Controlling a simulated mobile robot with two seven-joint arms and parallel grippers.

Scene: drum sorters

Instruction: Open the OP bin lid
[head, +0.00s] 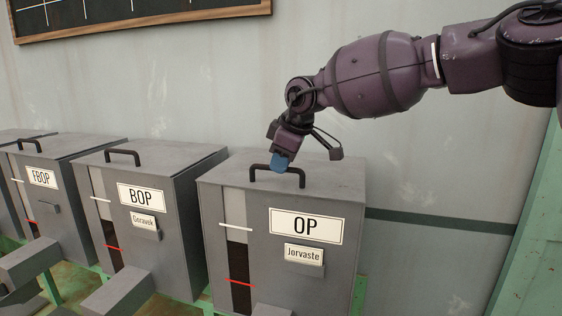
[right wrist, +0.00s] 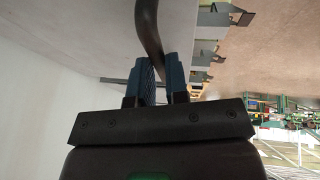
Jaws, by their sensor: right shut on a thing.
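The grey OP bin (head: 320,268) stands at the right end of the row, with an "OP" label and a "Jorvaste" tag on its front. Its lid (head: 335,172) lies flat and closed on top. A dark handle (head: 296,173) stands at the lid's front edge. My right gripper (head: 281,160) comes down from above and is shut on this handle. In the right wrist view the handle (right wrist: 147,22) runs down between the two blue fingers (right wrist: 158,75). Part of the handle is hidden behind the fingers. My left gripper is out of view.
The BOP bin (head: 153,248) and the FBOP bin (head: 62,222) stand to the left, with closed lids and similar handles. A plain wall (head: 200,75) rises behind the bins. A green frame (head: 530,235) stands at the right edge.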

